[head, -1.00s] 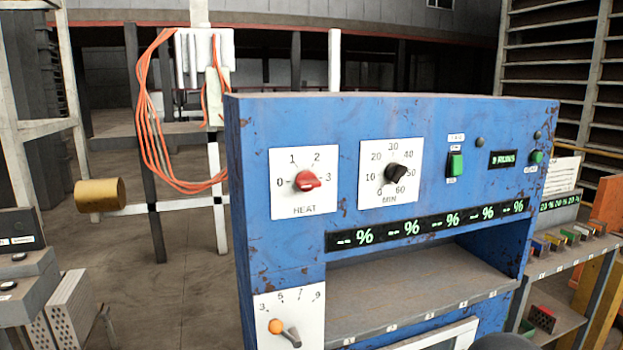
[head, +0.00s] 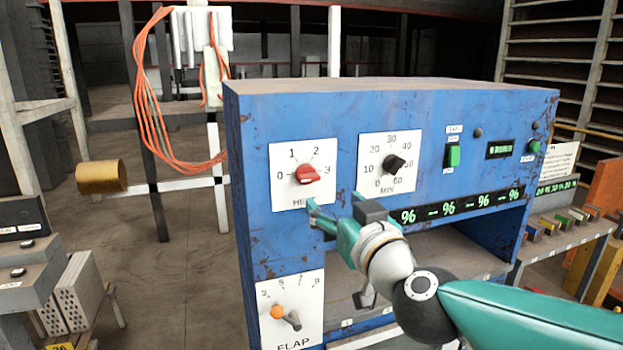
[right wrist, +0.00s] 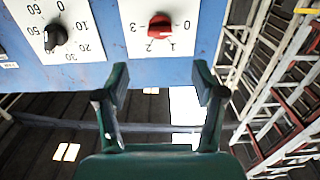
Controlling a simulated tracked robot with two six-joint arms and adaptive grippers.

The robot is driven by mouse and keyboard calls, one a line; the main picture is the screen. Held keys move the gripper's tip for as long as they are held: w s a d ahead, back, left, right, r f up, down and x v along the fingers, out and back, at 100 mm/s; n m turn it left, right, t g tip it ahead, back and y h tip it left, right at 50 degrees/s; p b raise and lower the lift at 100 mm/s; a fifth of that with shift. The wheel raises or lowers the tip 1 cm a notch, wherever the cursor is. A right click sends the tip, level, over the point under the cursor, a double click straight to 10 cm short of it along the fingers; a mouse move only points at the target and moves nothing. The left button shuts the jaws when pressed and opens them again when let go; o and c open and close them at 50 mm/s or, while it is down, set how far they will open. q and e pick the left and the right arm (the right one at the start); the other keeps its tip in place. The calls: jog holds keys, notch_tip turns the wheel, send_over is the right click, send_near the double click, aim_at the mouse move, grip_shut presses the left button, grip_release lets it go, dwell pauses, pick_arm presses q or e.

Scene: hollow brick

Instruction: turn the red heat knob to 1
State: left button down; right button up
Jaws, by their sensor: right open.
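The red heat knob (head: 307,174) sits on a white dial plate (head: 280,194) marked 0, 1, 2 and 3 on the blue machine's front. Its pale pointer end faces right, toward 3. My right gripper (head: 330,208) is just below the heat plate, at its lower right corner, and covers part of the word HEAT. In the right wrist view the knob (right wrist: 160,27) appears upside down, ahead of and between the open fingers (right wrist: 160,85). The fingers are empty and apart from the knob. My left gripper is not in view.
A black minutes knob (head: 394,163) is right of the heat plate. A flap dial with an orange-tipped lever (head: 288,317) is below. A green switch (head: 453,155) is farther right. A lit percent display (head: 470,206) runs behind my right arm. Orange cables (head: 150,110) hang at left.

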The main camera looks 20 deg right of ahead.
aim_at(311, 180)
jog(key=w, duration=0.9)
jog(key=w+p, duration=0.1)
jog(key=w, duration=0.3)
jog(key=shift+w+a, duration=0.2)
jog(key=shift+a, duration=0.05)
jog(key=c, duration=1.1)
jog(key=shift+d, duration=0.15)
jog(key=shift+c, duration=0.2)
